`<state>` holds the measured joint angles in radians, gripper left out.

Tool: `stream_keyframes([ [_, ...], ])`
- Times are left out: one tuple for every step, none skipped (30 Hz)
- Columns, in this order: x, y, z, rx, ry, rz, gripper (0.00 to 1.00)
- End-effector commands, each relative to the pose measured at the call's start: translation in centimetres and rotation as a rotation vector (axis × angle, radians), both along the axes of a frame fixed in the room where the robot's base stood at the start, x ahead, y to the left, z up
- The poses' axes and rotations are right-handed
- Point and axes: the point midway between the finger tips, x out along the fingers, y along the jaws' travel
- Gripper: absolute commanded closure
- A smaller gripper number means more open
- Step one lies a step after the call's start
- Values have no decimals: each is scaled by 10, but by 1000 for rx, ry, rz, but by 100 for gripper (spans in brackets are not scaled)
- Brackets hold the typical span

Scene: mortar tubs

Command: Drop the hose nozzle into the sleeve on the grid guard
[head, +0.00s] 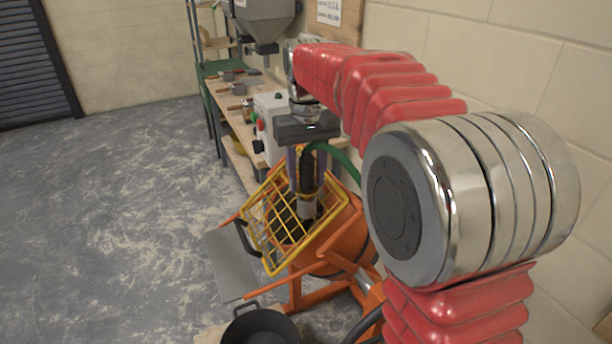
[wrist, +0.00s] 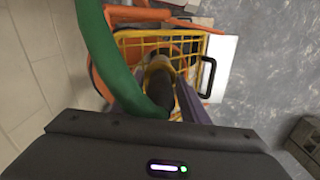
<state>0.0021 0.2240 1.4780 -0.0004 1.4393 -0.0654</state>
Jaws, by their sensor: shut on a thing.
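My gripper (head: 306,176) points down over the orange mixer and is shut on the hose nozzle (head: 306,168), a dark body with a green hose (head: 340,157) leading off to the right. The nozzle is about upright, above the yellow grid guard (head: 268,242), which is tilted over the drum mouth. A short grey cylinder (head: 307,208) shows directly below the nozzle at the grid; I cannot tell whether it is the sleeve or the nozzle's tip. In the wrist view the dark nozzle (wrist: 160,84) lies between my fingers (wrist: 158,92), with a yellow ring at its far end, partly hiding the grid.
The orange mixer drum (head: 340,238) stands beside the wall. A black bucket (head: 262,326) is below in front. A workbench (head: 232,95) with tools runs behind. The floor at left is clear.

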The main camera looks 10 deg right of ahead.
Motion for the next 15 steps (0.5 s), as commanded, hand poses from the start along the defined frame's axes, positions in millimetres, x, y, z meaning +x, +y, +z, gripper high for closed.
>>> stream_keyframes([
  [0, 0, -1, 0, 0, 0, 87],
  [0, 0, -1, 0, 0, 0, 87],
  [0, 0, -2, 0, 0, 0, 87],
  [0, 0, -3, 0, 0, 0, 87],
  [0, 0, -3, 0, 0, 0, 87],
  [0, 0, -4, 0, 1, 0, 87],
  [0, 0, -5, 0, 1, 0, 87],
  [0, 0, -6, 0, 1, 0, 87],
  [0, 0, -7, 0, 1, 0, 87],
  [0, 0, -7, 0, 1, 0, 87],
  [0, 0, -8, 0, 1, 0, 87],
  [0, 0, -9, 0, 1, 0, 87],
  [0, 0, -9, 0, 0, 0, 87],
  [0, 0, -10, 0, 0, 0, 87],
  [0, 0, -11, 0, 0, 0, 87],
])
